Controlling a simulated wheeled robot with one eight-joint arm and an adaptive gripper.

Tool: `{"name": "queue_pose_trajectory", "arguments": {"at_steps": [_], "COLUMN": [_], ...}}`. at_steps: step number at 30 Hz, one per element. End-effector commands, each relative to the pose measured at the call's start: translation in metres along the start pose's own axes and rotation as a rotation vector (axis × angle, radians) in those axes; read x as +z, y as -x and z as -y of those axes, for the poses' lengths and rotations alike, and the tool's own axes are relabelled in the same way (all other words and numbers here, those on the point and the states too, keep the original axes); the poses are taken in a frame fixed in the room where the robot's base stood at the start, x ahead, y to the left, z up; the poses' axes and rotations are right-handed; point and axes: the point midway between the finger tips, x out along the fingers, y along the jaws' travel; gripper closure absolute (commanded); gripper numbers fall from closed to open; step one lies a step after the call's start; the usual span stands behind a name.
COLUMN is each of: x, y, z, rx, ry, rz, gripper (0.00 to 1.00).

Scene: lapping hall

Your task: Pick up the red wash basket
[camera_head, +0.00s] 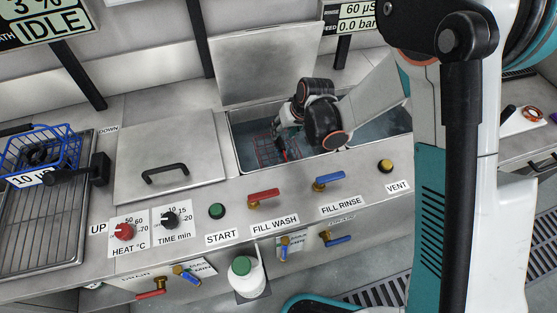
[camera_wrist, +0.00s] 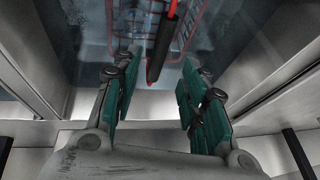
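In the head view my gripper (camera_head: 284,138) reaches down into the tank, close to the basket. I cannot tell whether a finger touches it.
A raised lid (camera_head: 265,55) stands behind the tank and a closed lid (camera_head: 168,160) lies to its left. The tank rim surrounds my gripper closely. A blue basket (camera_head: 45,150) is on the rack at far left. Red and blue valve levers (camera_head: 328,181) line the front panel.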

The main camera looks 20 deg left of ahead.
Motion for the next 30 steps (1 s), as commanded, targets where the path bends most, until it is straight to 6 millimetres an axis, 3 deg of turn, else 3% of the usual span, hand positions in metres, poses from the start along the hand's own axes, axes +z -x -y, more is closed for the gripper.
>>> {"name": "queue_pose_trajectory", "arguments": {"at_steps": [7,16,30], "x": [0.002,0.005,0.005], "y": [-0.014,-0.055,-0.057], "z": [-0.001,-0.003,-0.002], "rx": [0.000,0.000,0.000], "ry": [0.000,-0.001,-0.001], "rz": [0.000,0.000,0.000], "gripper": [0.60,0.60,0.60]}}
